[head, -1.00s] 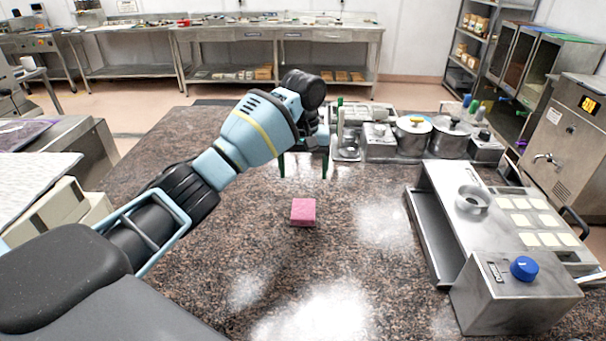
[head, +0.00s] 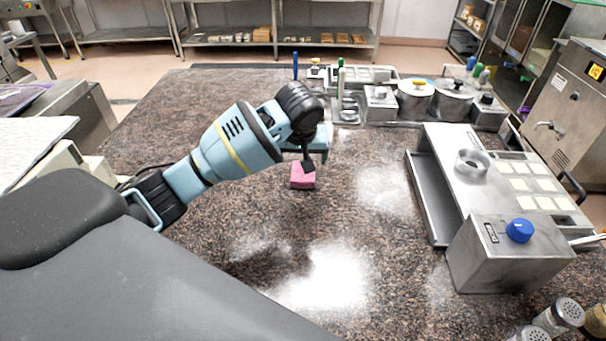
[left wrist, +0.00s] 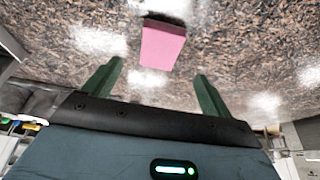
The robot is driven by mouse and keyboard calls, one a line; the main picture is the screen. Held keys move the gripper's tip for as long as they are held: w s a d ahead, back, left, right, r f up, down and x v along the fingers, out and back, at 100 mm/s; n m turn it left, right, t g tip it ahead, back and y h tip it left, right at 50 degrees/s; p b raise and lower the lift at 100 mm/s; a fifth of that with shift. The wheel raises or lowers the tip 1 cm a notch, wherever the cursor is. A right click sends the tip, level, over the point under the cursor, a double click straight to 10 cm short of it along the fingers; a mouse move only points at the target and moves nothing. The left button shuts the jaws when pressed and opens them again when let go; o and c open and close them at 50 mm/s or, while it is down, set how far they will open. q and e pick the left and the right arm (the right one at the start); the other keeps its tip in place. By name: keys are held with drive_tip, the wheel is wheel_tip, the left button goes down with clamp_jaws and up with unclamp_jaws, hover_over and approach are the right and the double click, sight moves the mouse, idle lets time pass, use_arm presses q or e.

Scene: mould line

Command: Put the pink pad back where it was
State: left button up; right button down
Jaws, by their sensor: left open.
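The pink pad (head: 302,178) lies on the brown speckled stone counter, left of the metal moulding machine. In the left wrist view the pad (left wrist: 163,45) shows beyond and between the two green fingers, apart from both. My left gripper (head: 307,160) is just behind and above the pad in the head view, and its wrist partly covers the pad's top edge. In the left wrist view my left gripper (left wrist: 158,80) is open and empty. My right gripper is not in view.
The moulding machine (head: 505,260) with a blue knob stands on the right. Metal pots (head: 416,97) and containers stand at the back. Shakers (head: 566,312) stand at the lower right. The counter (head: 390,255) around the pad is clear.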

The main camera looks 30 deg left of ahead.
sight(303, 173)
use_arm(q)
drive_tip(key=shift+x, duration=3.95)
drive_tip(key=shift+s+d, duration=0.1)
drive_tip(key=c, duration=1.2)
drive_tip(key=shift+o, duration=0.2)
drive_tip(key=shift+r, duration=0.1)
drive_tip(key=shift+r, duration=0.55)
wheel_tip(303, 173, up, 2)
drive_tip(key=shift+r, duration=0.15)
drive_tip(key=s+d, duration=0.2)
drive_tip(key=s, duration=0.2)
drive_tip(key=s+d+r, duration=0.1)
drive_tip(key=s+d, duration=0.2)
drive_tip(key=s, duration=0.2)
drive_tip(key=s+d, duration=0.2)
drive_tip(key=s, duration=0.3)
drive_tip(key=shift+d+r, duration=0.25)
drive_tip(key=shift+d, duration=0.05)
